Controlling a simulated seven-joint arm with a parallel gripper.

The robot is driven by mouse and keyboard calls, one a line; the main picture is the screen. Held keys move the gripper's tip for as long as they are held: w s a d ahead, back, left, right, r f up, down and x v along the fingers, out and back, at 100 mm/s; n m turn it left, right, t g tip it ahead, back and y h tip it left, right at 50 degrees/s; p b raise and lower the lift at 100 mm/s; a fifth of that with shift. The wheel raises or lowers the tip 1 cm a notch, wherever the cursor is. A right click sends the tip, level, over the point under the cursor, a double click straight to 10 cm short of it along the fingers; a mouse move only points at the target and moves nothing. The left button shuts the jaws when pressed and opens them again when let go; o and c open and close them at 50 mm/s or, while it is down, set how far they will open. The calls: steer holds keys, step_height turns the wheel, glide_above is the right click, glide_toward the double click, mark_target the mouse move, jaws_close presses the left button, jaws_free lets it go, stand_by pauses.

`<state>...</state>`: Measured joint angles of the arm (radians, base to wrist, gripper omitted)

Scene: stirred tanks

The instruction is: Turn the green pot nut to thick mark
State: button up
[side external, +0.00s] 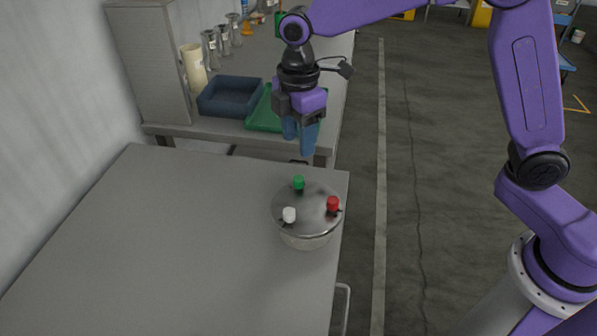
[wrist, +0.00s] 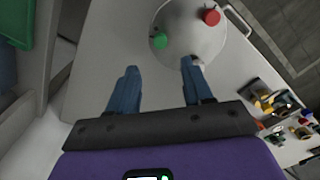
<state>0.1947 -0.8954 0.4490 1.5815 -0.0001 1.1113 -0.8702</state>
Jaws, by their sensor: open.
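A round metal pot (side external: 307,240) with a shiny lid stands near the far right corner of the grey table. The green nut (side external: 298,182) sits on the lid's far side, with a red nut (side external: 333,204) at the right and a white nut (side external: 289,214) at the front left. My gripper (side external: 300,150) is open and empty, above and behind the pot, apart from the green nut. In the wrist view, the green nut (wrist: 160,41) lies ahead of the spread blue fingers (wrist: 158,72). The red nut (wrist: 211,17) is farther off. The white nut is mostly hidden by the right finger. I cannot make out a thick mark.
The grey table (side external: 170,240) is clear to the left of the pot. Behind it, a second bench holds a dark blue bin (side external: 230,96), a green tray (side external: 262,117) and several metal vessels. A table handle (side external: 345,300) juts out at the right edge.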

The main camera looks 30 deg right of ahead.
mark_target(298, 178)
step_height(298, 178, down, 10)
steer(key=shift+r, duration=0.1)
stand_by(0.4)
jaws_close()
